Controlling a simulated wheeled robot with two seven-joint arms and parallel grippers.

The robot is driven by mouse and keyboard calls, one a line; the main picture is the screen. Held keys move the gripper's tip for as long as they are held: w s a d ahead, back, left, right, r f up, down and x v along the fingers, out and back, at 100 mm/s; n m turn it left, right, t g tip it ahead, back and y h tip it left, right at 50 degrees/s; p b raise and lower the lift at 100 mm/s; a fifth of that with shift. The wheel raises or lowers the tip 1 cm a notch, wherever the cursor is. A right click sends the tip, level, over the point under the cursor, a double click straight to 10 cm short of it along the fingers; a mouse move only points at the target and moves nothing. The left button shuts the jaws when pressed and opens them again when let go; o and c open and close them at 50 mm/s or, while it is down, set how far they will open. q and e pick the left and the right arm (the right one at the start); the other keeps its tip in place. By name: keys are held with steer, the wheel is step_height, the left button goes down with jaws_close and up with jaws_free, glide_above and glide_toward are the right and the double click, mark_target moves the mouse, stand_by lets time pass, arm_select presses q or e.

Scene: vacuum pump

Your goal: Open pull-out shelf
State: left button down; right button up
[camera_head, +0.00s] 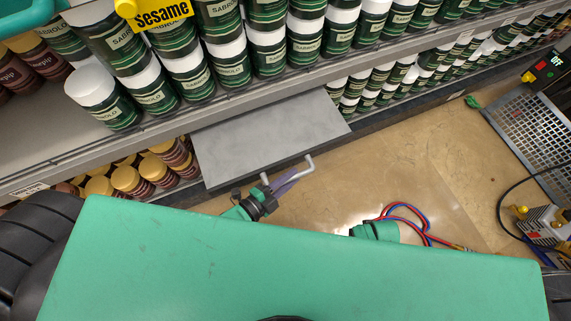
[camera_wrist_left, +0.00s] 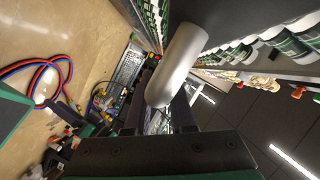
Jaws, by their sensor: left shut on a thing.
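The pull-out shelf (camera_head: 265,128) is a flat grey panel in the head view. It sticks out from below the jar-filled shelf of the rack, and its top is bare. A pale bar handle (camera_head: 306,168) is on its front edge. My left gripper (camera_head: 285,182) is at this handle, its fingers shut on it. In the left wrist view the handle is a thick silver bar (camera_wrist_left: 180,65) between the dark fingers; the fingertips are partly hidden behind it. My right gripper is not clearly seen.
Green-labelled jars (camera_head: 270,52) fill the shelf above, and yellow-lidded jars (camera_head: 130,180) stand lower left. Red and blue hoses (camera_head: 410,208) loop above the tan floor (camera_head: 440,165). A metal mesh platform (camera_head: 530,125) is at the right. Open floor lies before the panel.

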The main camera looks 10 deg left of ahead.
arm_select(q)
steer(key=shift+s, duration=0.15)
steer(key=c, duration=0.8)
jaws_free()
steer(key=shift+o, duration=0.2)
steer(key=shift+a, duration=0.1)
steer(key=p+v, duration=0.2)
steer(key=v, duration=1.2)
steer(key=shift+s, duration=0.15)
arm_select(e)
steer(key=s, duration=0.1)
steer(key=s+f, duration=0.1)
steer(key=s, duration=0.1)
steer(key=s+d+f, duration=0.1)
steer(key=shift+s+f, duration=0.15)
steer(key=shift+s, duration=0.05)
